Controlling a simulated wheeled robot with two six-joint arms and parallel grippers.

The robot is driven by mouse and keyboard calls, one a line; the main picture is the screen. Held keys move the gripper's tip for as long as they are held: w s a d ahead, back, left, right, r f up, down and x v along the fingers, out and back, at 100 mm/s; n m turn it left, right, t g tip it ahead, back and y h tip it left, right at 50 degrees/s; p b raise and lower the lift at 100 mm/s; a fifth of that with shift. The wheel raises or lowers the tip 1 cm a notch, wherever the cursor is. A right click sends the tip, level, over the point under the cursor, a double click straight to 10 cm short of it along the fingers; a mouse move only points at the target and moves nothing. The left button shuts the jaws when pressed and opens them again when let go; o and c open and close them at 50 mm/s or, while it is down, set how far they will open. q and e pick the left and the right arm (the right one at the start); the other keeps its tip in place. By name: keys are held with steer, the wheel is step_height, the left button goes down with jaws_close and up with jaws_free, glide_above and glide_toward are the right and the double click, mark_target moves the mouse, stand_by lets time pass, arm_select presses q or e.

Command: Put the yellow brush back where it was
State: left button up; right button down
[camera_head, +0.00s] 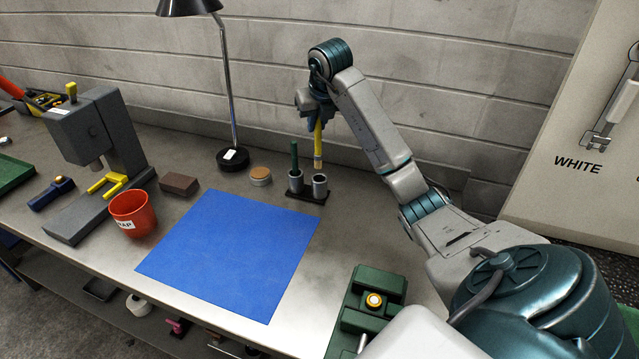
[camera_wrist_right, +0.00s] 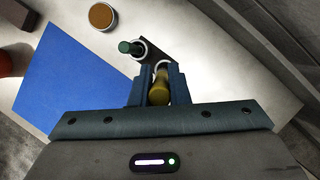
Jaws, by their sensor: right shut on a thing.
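My right gripper (camera_head: 314,118) is shut on the yellow brush (camera_head: 318,143), which hangs upright below the jaws. In the right wrist view the yellow brush (camera_wrist_right: 159,88) sits between the fingers of my right gripper (camera_wrist_right: 160,86). A dark holder (camera_head: 306,195) with two grey cups stands on the bench below it. The left cup holds a green brush (camera_head: 294,157); the right cup (camera_head: 319,186) looks empty. The yellow brush's lower end is above the right cup, apparently clear of it. In the wrist view the brush and fingers partly hide that cup. My left gripper is not in view.
A blue mat (camera_head: 232,252) lies in front of the holder. A round cork-topped tin (camera_head: 260,176) and a lamp base (camera_head: 233,159) stand left of it. A red cup (camera_head: 132,214), a brown block (camera_head: 179,184) and a grey press (camera_head: 98,130) are further left. A green fixture (camera_head: 366,312) is in front.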

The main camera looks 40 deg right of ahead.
mark_target(319, 155)
steer(key=f, duration=0.1)
steer(key=f+p, duration=0.1)
steer(key=f, duration=0.2)
steer(key=shift+s+d+f+p, duration=0.15)
steer(key=shift+d+f+p, duration=0.15)
steer(key=shift+f+p, duration=0.05)
steer(key=shift+f, duration=0.35)
step_height(319, 155, down, 4)
steer(key=shift+f+p, duration=0.2)
steer(key=shift+p, duration=0.65)
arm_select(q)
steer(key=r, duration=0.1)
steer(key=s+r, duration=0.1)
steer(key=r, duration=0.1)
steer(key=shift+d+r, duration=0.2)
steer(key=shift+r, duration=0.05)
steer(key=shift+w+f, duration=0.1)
arm_select(e)
steer(key=shift+f, duration=0.1)
steer(key=shift+a+f, duration=0.1)
steer(key=shift+f, duration=0.05)
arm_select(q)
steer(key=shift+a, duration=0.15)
arm_select(e)
steer(key=c, duration=1.4)
jaws_free()
steer(key=shift+r, duration=0.2)
